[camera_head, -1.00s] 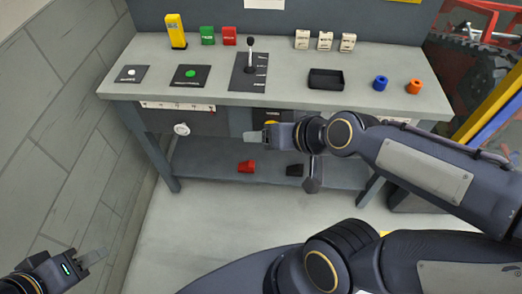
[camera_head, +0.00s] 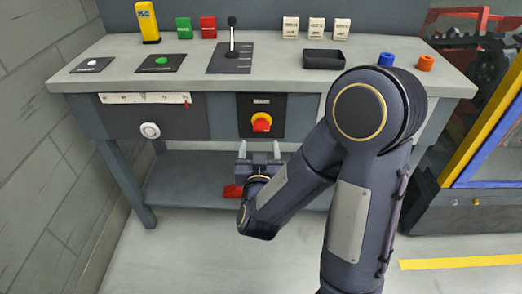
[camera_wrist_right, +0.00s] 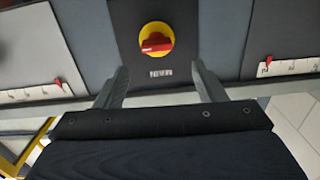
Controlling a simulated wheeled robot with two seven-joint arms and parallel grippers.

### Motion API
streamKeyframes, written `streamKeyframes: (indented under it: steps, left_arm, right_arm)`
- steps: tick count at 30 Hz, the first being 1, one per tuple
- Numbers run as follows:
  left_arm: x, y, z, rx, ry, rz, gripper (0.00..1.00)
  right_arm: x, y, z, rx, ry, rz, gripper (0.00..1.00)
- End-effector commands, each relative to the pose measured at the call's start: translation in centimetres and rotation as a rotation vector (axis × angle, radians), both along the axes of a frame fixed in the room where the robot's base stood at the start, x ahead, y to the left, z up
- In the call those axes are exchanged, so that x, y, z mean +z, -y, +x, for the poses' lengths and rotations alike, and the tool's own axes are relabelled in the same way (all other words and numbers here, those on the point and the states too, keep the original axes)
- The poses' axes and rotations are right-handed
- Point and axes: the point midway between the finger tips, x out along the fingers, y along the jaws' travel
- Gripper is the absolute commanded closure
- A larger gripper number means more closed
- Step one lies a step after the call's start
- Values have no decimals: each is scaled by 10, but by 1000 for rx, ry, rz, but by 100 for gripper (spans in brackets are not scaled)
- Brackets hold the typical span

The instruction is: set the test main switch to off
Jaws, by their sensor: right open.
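The main switch is a red rotary knob on a yellow disc (camera_head: 261,122), set in a dark panel (camera_head: 276,103) on the bench's front. In the right wrist view the red knob (camera_wrist_right: 156,41) is seen nearly face on, and its grip bar looks about level. The panel's small label is too small to read. My right gripper (camera_head: 259,150) is open and empty, just below and in front of the switch. In the right wrist view its two fingers (camera_wrist_right: 159,70) stand apart, with the knob between and beyond them, apparently not touched. My left gripper is out of view.
The bench top (camera_head: 120,47) carries a lever (camera_head: 232,38), a green button (camera_head: 161,62), a black tray (camera_head: 323,59) and several small blocks. Slider strips and a white dial (camera_head: 150,130) are on its front. A red cup (camera_head: 232,191) is on the lower shelf. Floor at left front is clear.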

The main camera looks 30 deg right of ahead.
Motion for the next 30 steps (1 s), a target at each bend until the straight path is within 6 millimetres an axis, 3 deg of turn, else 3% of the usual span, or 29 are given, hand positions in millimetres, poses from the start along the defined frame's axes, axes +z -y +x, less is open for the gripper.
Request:
streamKeyframes:
  steps: [5, 18, 29, 30]
  left_arm:
    - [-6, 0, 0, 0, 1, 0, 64]
    - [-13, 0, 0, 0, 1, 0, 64]
    - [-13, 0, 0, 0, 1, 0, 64]
    - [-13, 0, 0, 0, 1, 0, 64]
  right_arm:
    - [-4, 6, 6, -25, 13, -34, 36]
    - [-3, 39, 59, -22, 15, -33, 36]
    - [-2, 43, 65, -21, 13, -32, 36]
    - [-2, 42, 65, -20, 13, -31, 40]
